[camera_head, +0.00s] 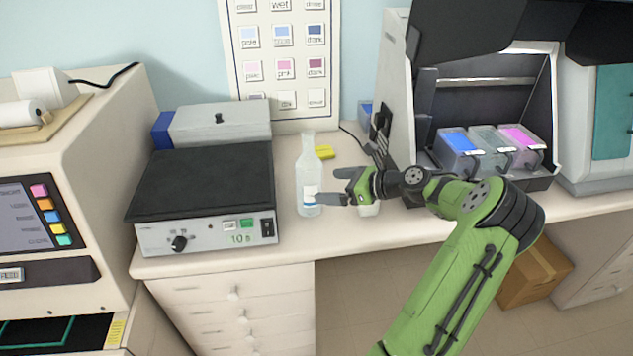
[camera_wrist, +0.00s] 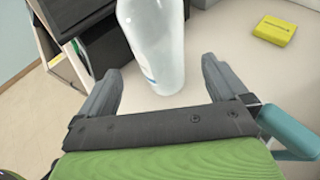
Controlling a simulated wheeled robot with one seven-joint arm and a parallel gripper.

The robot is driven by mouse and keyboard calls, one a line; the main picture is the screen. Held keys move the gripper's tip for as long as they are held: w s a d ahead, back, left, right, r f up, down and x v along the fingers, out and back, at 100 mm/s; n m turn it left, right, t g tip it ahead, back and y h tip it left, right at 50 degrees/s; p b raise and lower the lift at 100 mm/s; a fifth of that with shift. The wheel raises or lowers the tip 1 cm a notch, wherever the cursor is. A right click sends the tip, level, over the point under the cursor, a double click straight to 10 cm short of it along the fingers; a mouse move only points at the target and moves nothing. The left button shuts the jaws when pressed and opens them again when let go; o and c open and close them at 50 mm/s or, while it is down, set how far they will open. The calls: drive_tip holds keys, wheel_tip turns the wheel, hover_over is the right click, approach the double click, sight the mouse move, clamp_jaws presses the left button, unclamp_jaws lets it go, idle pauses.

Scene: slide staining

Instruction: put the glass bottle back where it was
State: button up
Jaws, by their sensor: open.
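The clear glass bottle (camera_head: 309,176) stands upright on the bench, just right of the black-topped hot plate. It has a white and blue label low on its side. My gripper (camera_head: 326,186) is at the bottle's right side, level with its lower half. In the wrist view the bottle (camera_wrist: 155,45) stands just ahead of and partly between the two spread fingers of my gripper (camera_wrist: 160,85). The fingers are open, and I see no clear contact with the glass.
The hot plate (camera_head: 205,185) stands close on the left. A yellow block (camera_head: 325,152) lies behind the bottle; it also shows in the wrist view (camera_wrist: 274,30). A staining station with blue, grey and pink containers (camera_head: 489,150) stands right. The bench's front edge is near.

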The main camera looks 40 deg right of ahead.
drive_tip(key=p+v, duration=0.1)
drive_tip(key=v, duration=0.4)
idle(0.5)
